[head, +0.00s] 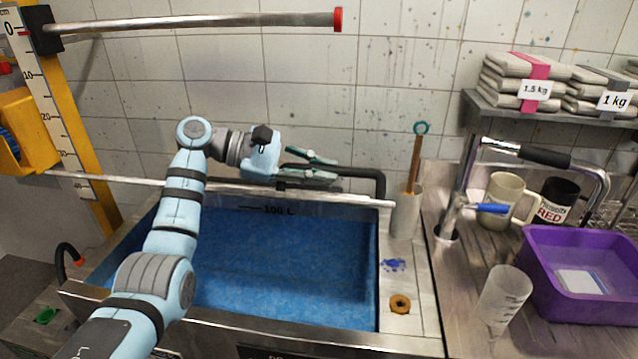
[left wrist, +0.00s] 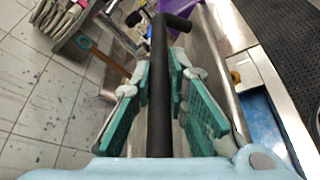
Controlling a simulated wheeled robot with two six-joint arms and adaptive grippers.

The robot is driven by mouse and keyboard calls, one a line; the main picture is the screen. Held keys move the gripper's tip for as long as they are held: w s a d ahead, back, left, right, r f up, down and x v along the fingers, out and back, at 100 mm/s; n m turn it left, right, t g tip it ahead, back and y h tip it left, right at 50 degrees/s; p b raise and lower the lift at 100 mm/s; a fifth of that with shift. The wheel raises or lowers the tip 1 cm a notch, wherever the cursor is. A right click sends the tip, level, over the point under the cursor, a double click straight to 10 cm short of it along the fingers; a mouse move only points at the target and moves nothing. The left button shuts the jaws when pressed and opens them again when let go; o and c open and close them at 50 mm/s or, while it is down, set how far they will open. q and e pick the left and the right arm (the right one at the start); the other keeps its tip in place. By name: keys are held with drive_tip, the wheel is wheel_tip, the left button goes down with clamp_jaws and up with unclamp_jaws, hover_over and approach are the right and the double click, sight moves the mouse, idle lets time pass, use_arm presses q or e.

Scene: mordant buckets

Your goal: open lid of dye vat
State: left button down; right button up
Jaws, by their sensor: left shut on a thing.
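The dye vat (head: 270,325) is a steel basin in the middle of the head view. Blue dye (head: 285,260) shows across its open top, and a "100 L" mark is on the inner back wall. A black bar handle (head: 365,172) runs along the vat's back side and bends down at its right end. My left gripper (head: 325,167) is shut on this handle; in the left wrist view the bar (left wrist: 160,75) passes between the green pads. The lid panel itself is hard to make out, so I cannot tell its angle. My right gripper is not in view.
A long steel rod (head: 120,180) from the yellow gauge post (head: 75,130) crosses near the vat's back. A cup with a wooden stick (head: 405,210) and a brown ring (head: 400,304) are right of the vat. A tap (head: 455,200) and purple tub (head: 585,310) stand farther right.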

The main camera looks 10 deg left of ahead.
use_arm(q)
drive_tip(key=c, duration=1.8)
unclamp_jaws()
drive_tip(key=shift+w, duration=0.1)
drive_tip(key=shift+c, duration=0.2)
drive_tip(key=v, duration=1.2)
drive_tip(key=shift+a, duration=0.15)
